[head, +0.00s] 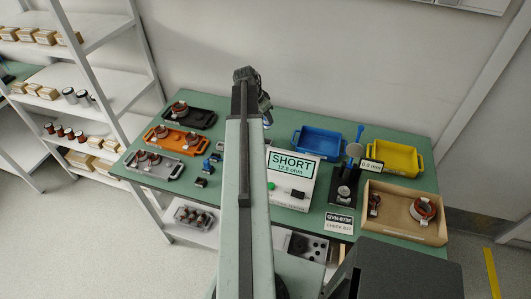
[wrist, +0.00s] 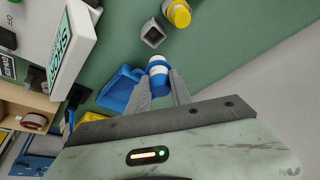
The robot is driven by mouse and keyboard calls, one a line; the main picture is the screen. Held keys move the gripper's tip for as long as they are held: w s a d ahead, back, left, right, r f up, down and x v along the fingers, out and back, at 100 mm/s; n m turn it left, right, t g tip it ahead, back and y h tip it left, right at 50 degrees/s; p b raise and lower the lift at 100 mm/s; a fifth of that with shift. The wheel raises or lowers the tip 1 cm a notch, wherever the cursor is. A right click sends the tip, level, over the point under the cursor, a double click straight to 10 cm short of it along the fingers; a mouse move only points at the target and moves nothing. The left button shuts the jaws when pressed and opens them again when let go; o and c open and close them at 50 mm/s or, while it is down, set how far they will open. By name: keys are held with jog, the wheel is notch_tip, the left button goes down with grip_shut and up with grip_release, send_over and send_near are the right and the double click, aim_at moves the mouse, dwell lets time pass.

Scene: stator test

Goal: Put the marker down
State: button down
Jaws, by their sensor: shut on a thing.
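The marker, blue with a white band, shows in the wrist view (wrist: 158,68) between the two grey fingers of my gripper (wrist: 161,88). My gripper is shut on it. In the head view, my gripper (head: 265,106) is beyond the end of my arm, over the back of the green table (head: 290,112), and is largely hidden. A small grey square holder (wrist: 152,35) stands on the green surface just past the marker in the wrist view. A yellow capped thing (wrist: 177,12) is beyond it. I cannot tell how high the marker is above the table.
A tester (head: 290,177) reads SHORT, 12.8 ohm. Blue (head: 316,142) and yellow (head: 396,158) bins stand behind it. A wooden box (head: 402,228) is at the right. Black (head: 205,117), orange (head: 192,143) and grey (head: 155,166) trays are at the left. My arm hides the table's middle.

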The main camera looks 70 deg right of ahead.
jog(key=shift+s+f+b, duration=0.1)
jog(key=shift+f+b, duration=5.25)
jog(key=shift+f, duration=0.05)
jog(key=c, duration=1.1)
grip_release()
jog(key=shift+r, duration=0.1)
jog(key=shift+c, duration=0.2)
jog(key=shift+r, duration=0.1)
jog(key=p+v, duration=1.2)
jog(key=shift+r, duration=0.4)
jog(key=shift+a, duration=0.1)
